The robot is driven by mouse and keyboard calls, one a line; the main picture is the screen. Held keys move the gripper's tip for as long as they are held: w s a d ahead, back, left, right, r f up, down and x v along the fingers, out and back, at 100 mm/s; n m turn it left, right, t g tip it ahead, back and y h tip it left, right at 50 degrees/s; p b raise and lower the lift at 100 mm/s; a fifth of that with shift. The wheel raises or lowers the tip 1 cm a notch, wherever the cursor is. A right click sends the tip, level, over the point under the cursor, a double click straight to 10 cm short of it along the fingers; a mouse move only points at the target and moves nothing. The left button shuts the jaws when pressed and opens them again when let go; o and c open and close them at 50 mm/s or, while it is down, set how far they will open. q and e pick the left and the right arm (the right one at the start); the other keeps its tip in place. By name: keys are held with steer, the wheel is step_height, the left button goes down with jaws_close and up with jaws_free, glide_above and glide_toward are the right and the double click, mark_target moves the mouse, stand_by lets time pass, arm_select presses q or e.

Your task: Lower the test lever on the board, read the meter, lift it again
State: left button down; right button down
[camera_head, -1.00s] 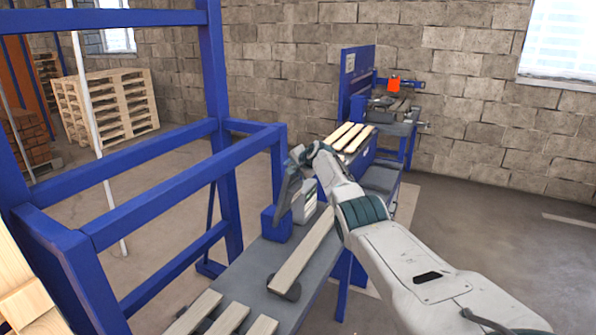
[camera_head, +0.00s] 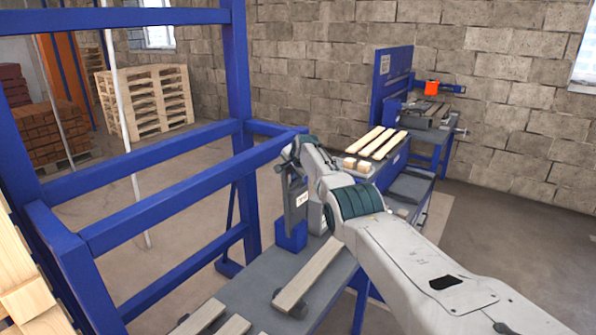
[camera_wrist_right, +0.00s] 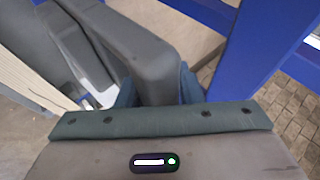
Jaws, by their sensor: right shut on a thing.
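In the head view my right arm reaches in from the right to a grey upright board (camera_head: 296,208) on a blue foot (camera_head: 291,237). My right gripper (camera_head: 290,172) is at the top of it, its fingers largely hidden by the wrist. In the right wrist view the teal-edged fingers (camera_wrist_right: 157,92) are shut on a thick grey bar (camera_wrist_right: 150,58), which looks like the test lever. A small white patch (camera_head: 302,199) shows on the board; no meter reading can be made out. My left gripper is not in view.
A blue frame (camera_head: 160,215) stands close on the left. Wooden slats (camera_head: 310,277) lie on the grey bench (camera_head: 262,283). Stacked pallets (camera_head: 150,102) stand at the back left.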

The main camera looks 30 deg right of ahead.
steer(key=shift+a+f, duration=0.2)
steer(key=shift+f, duration=0.35)
steer(key=c, duration=1.2)
jaws_free()
steer(key=r+p, duration=0.1)
steer(key=p, duration=0.2)
steer(key=s+r+p, duration=0.1)
steer(key=r+p, duration=0.1)
steer(key=p, duration=0.1)
steer(key=shift+s+a, duration=0.1)
steer(key=shift+s, duration=0.35)
steer(key=b+v, duration=0.2)
steer(key=v, duration=0.6)
steer(key=shift+w, duration=0.15)
steer(key=shift+c, duration=0.4)
